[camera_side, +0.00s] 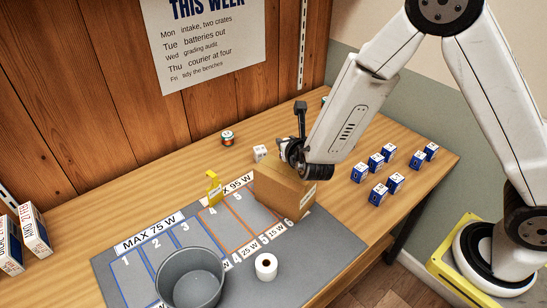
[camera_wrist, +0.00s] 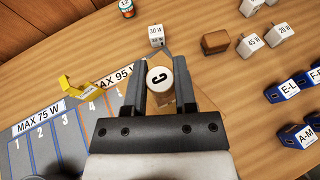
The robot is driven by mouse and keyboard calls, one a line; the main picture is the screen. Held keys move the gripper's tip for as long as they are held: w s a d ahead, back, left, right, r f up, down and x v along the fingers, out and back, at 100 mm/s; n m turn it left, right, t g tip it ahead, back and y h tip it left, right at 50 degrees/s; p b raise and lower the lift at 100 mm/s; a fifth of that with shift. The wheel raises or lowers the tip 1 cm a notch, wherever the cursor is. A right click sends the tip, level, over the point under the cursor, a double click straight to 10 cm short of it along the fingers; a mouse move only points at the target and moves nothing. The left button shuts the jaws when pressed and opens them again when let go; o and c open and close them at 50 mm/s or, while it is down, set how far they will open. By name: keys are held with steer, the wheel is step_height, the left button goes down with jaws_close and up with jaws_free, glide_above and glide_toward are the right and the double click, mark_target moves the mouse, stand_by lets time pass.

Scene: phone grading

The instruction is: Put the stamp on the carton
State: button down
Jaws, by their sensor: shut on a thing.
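The brown cardboard carton (camera_side: 283,190) stands on the grey mat, over the far right end of its numbered lanes. My gripper (camera_side: 292,160) is just above the carton's top and hides part of it. Part of the tan carton (camera_wrist: 205,106) shows below and to the right of the fingers. The stamp's lower end is hidden, so I cannot tell whether it touches the carton.
The grey mat (camera_side: 130,284) carries a grey bucket (camera_side: 190,279), a white roll (camera_side: 266,267) and a yellow bracket (camera_side: 214,187). Several blue-and-white boxes (camera_side: 378,194) stand to the right. A white 30 W cube (camera_wrist: 156,36) and a brown block (camera_wrist: 215,42) lie beyond the gripper.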

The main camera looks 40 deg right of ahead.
steer(key=shift+f, duration=1.75)
steer(key=shift+c, duration=2)
jaws_free()
steer(key=shift+f, duration=0.15)
steer(key=shift+r, duration=0.2)
steer(key=v, duration=1.2)
